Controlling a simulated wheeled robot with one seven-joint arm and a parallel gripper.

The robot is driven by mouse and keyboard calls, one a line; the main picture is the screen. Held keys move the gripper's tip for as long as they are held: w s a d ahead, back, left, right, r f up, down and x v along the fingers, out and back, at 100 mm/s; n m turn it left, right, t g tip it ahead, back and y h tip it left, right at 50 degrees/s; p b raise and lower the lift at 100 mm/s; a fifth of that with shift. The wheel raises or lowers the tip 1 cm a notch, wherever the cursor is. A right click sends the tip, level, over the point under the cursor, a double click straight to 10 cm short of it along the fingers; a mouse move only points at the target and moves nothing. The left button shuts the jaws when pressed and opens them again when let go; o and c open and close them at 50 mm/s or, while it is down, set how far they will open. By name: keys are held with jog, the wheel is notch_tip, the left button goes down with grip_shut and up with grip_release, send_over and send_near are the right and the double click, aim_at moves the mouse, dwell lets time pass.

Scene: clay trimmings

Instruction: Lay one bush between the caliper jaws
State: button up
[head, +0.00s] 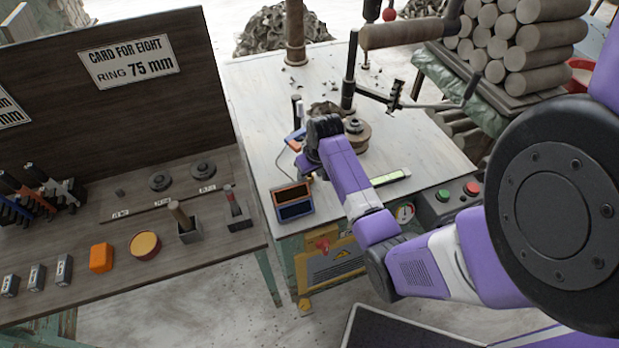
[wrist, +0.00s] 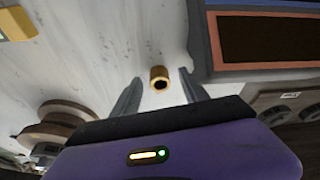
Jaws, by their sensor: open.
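A small brass-coloured bush (wrist: 159,76) is on the pale bench top in the wrist view, its dark bore facing the camera. My gripper (wrist: 160,90) is open, with one grey finger on each side of the bush and a visible gap on both sides. I cannot tell how far the fingertips are above the bench. No caliper jaws can be made out for sure. A long pale-green and dark item (head: 390,178) lies at the bench's front right; I cannot tell whether it is the caliper.
A two-part tray with orange and blue rims (head: 293,203) is at the bench's front left, close beside my gripper in the wrist view (wrist: 205,40). A round wooden wheel (head: 358,138) and a dark post (head: 348,85) stand right of my gripper. The left table (head: 100,265) holds blocks and discs.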

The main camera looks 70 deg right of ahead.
grip_shut()
jog(key=shift+r, duration=0.2)
